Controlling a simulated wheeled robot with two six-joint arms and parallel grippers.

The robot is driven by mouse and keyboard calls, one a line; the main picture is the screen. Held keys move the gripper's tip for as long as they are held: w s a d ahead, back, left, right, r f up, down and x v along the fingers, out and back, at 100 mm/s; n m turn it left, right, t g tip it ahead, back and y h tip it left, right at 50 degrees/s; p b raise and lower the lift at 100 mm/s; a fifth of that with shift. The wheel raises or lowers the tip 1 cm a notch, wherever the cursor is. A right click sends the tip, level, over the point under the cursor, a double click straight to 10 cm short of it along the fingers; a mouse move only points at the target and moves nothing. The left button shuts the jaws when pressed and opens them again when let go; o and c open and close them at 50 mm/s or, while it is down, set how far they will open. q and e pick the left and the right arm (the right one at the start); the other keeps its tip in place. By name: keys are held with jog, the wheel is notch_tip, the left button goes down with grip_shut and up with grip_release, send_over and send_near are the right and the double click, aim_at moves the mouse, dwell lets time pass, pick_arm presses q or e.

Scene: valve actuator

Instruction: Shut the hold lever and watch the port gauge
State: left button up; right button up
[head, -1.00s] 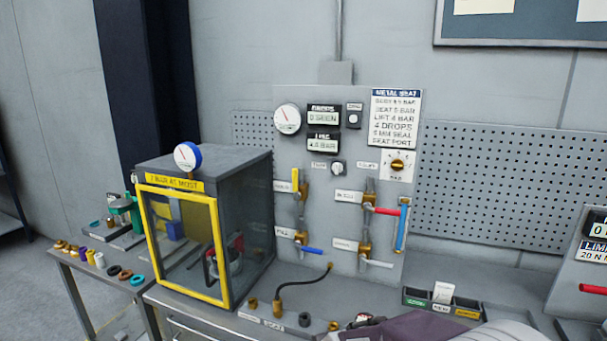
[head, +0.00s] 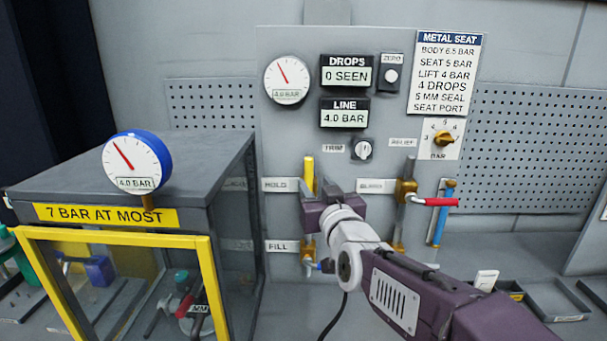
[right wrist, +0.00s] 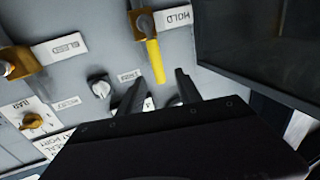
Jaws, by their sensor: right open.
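The yellow hold lever (head: 309,171) points straight up from its valve beside the HOLD label (head: 279,185). My right gripper (head: 315,206) is at this valve in the head view, its fingers mostly hidden. In the right wrist view its open fingers (right wrist: 158,82) point at the yellow lever (right wrist: 153,62), whose free end lies between the tips; I cannot tell if they touch. A white dial gauge (head: 287,80) on the panel and a blue-rimmed gauge (head: 137,162) on the cabinet both read 4.0 BAR; neither is visibly marked port. My left gripper is not in view.
The dark cabinet with a yellow-framed door (head: 125,237) stands close on the left. The red bleed handle (head: 440,202) sticks out right of my arm. The FILL valve is partly hidden behind my gripper. The line display (head: 345,113) reads 4.0 BAR; the drops display (head: 347,71) reads 0 SEEN.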

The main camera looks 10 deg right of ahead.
aim_at(310, 173)
jog(key=w+p, duration=0.1)
jog(key=w, duration=0.1)
jog(key=w+p, duration=0.1)
jog(key=w, duration=0.2)
jog(key=w+p, duration=0.1)
jog(key=w, duration=0.2)
jog(key=shift+d+r, duration=0.1)
jog(key=shift+d, duration=0.15)
jog(key=shift+w+d, duration=0.15)
jog(key=shift+w, duration=0.15)
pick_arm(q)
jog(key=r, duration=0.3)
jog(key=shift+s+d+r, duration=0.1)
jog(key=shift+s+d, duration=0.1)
pick_arm(e)
grip_shut()
dwell(0.3)
